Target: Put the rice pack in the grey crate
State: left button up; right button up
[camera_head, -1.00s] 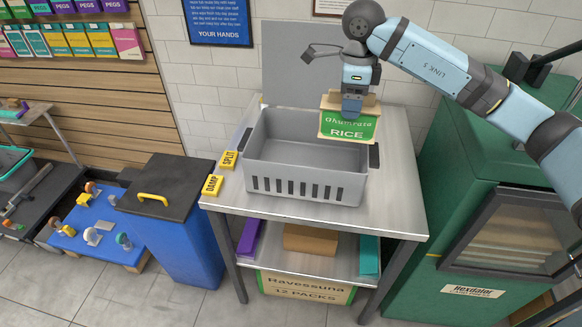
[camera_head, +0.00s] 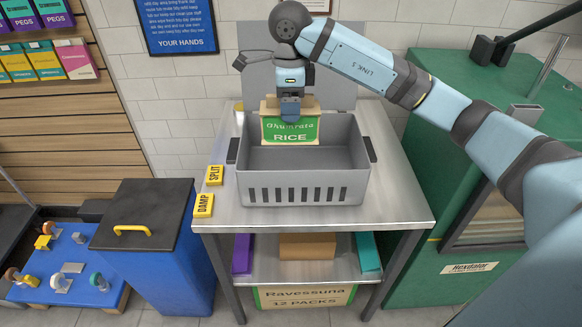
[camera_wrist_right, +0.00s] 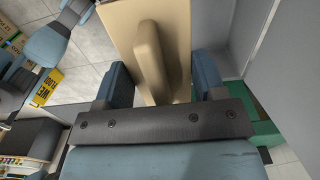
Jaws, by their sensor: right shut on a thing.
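The rice pack (camera_head: 290,131) is a tan box with a green label reading RICE. My right gripper (camera_head: 290,112) is shut on its top and holds it upright. In the right wrist view the tan pack (camera_wrist_right: 121,22) has a raised ridge between the fingers (camera_wrist_right: 162,82). The grey crate (camera_head: 305,189) stands open on the metal table. The pack hangs at the back of the crate's opening, left of its middle, in front of the back wall. I cannot tell how far below the rim its bottom is. My left gripper is not in view.
Yellow SPLIT (camera_head: 215,175) and DAMP (camera_head: 203,205) tags lie left of the crate on the steel table (camera_head: 405,205). A blue bin (camera_head: 165,255) with a black lid stands left of the table. A green cabinet (camera_head: 440,110) stands to the right.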

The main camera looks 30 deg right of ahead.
aim_at(275, 131)
notch_tip(275, 131, down, 17)
jog(key=shift+f+b, duration=0.1)
jog(key=shift+b, duration=0.35)
jog(key=o, duration=0.8)
jog(key=shift+f, duration=0.15)
jog(key=shift+o, duration=0.8)
jog(key=shift+r, duration=0.45)
notch_tip(275, 131, up, 12)
jog(key=shift+f+p, duration=0.25)
jog(key=shift+p, duration=0.1)
